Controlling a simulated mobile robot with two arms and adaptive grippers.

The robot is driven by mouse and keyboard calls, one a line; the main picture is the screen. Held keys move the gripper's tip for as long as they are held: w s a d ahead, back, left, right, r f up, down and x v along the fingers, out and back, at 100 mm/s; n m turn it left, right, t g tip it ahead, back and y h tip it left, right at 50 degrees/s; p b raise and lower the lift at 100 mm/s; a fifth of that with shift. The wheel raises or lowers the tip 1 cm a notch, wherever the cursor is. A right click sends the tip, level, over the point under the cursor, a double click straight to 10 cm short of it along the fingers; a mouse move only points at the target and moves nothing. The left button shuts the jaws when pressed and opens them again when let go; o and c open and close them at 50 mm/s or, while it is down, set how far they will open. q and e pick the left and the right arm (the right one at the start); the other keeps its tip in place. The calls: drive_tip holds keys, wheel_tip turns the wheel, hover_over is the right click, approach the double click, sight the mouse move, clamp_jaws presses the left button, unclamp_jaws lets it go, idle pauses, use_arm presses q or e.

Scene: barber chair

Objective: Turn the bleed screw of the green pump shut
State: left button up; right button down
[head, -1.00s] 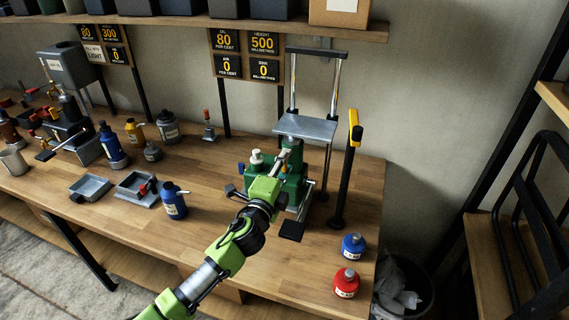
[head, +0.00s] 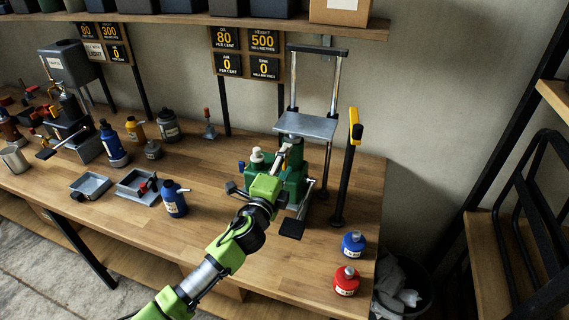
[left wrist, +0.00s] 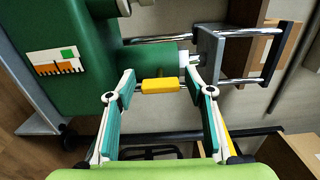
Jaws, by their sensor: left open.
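The green pump (head: 297,182) stands on the bench under a grey platform, partly hidden behind my left gripper and wrist. In the left wrist view its green body (left wrist: 70,95) fills the left side, with a white label on it. A small yellow bar (left wrist: 160,86), apparently the bleed screw's handle, lies crosswise between my left fingertips. My left gripper (left wrist: 160,76) is open, one finger at each end of the bar; I cannot tell whether they touch it. In the head view my left gripper (head: 284,156) reaches the pump's front. My right gripper is not in view.
A black post with a yellow top (head: 345,170) stands right of the pump. A blue bottle (head: 353,244) and a red bottle (head: 346,281) stand at the bench's right end. A blue bottle (head: 174,199) and grey trays (head: 91,186) stand left.

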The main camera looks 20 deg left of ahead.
use_arm(q)
drive_tip(key=s, duration=1.2)
drive_tip(key=shift+a, duration=0.2)
drive_tip(key=s+a+f+n+g+y, duration=0.2)
drive_tip(key=s+a+f+n+g, duration=0.15)
drive_tip(key=s+f+n, duration=0.25)
drive_tip(key=s+a+f+n+g+y, duration=0.1)
drive_tip(key=s+a+f+n+g, duration=0.1)
drive_tip(key=s+f+n+g, duration=0.3)
drive_tip(key=s+d+f+n+g+h, duration=0.1)
drive_tip(key=s+d+f+n+g, duration=0.15)
drive_tip(key=s, duration=0.65)
drive_tip(key=s+d+f+n+g+h, duration=0.1)
drive_tip(key=s+d+f+n+g, duration=0.2)
drive_tip(key=s, duration=0.6)
wheel_tip(320, 180, down, 31)
drive_tip(key=s+g+b, duration=0.2)
drive_tip(key=s+b, duration=0.1)
drive_tip(key=b, duration=0.2)
drive_tip(key=s+a+f+b, duration=0.1)
drive_tip(key=s+f+b, duration=0.1)
drive_tip(key=s+f, duration=0.6)
drive_tip(key=s+a+f+g+b, duration=0.1)
drive_tip(key=s+a+f, duration=0.1)
drive_tip(key=s+f, duration=0.7)
wheel_tip(320, 180, down, 5)
drive_tip(key=shift+a+r+b, duration=0.15)
drive_tip(key=shift+b, duration=0.2)
